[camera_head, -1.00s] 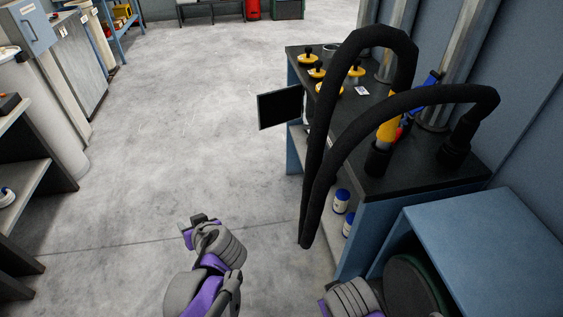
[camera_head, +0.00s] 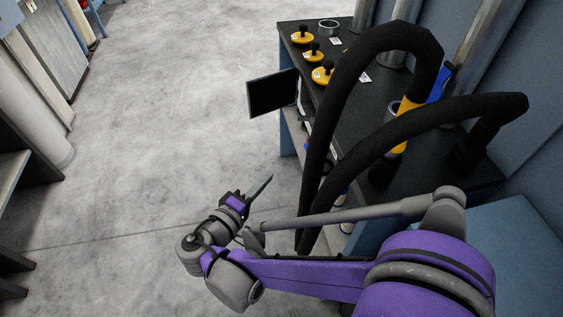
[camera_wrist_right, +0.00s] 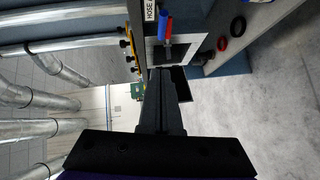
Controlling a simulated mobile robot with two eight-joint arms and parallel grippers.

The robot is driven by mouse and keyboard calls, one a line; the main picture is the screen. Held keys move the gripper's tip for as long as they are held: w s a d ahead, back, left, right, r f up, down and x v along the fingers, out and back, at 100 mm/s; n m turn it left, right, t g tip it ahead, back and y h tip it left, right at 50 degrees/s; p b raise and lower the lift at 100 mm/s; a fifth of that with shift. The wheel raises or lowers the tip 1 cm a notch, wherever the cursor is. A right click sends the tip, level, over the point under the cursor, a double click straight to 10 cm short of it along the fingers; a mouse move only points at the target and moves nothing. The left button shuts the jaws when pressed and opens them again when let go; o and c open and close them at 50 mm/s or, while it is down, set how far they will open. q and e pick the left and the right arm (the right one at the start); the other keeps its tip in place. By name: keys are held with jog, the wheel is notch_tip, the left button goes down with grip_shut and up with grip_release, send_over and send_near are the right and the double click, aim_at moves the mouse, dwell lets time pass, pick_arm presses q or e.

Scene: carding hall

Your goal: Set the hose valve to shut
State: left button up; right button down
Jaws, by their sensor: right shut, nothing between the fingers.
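In the right wrist view, a lever with a red part and a blue part (camera_wrist_right: 167,27) sits on a pale plate on the bench front. A label beside it, partly cut off, begins "HOSE" (camera_wrist_right: 150,10). My right gripper (camera_wrist_right: 161,72) is shut and empty, its fingertips pointing towards the plate, apart from the lever as far as I can tell. In the head view, my right gripper (camera_head: 267,179) is over open floor, left of the bench and below the dark panel. The lever on the bench front is not clearly visible there. My left gripper is out of view.
Clear floor (camera_head: 150,130) lies to the left.

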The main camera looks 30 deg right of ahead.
aim_at(310, 156)
jog(key=s+d+b+x, duration=0.1)
jog(key=s+b+x, duration=0.1)
jog(key=x, duration=0.9)
jog(key=shift+d+f, duration=0.25)
jog(key=shift+d, duration=0.3)
jog(key=d, duration=0.2)
jog(key=shift+s+d, duration=0.25)
jog(key=shift+s, duration=0.05)
jog(key=shift+p, duration=0.3)
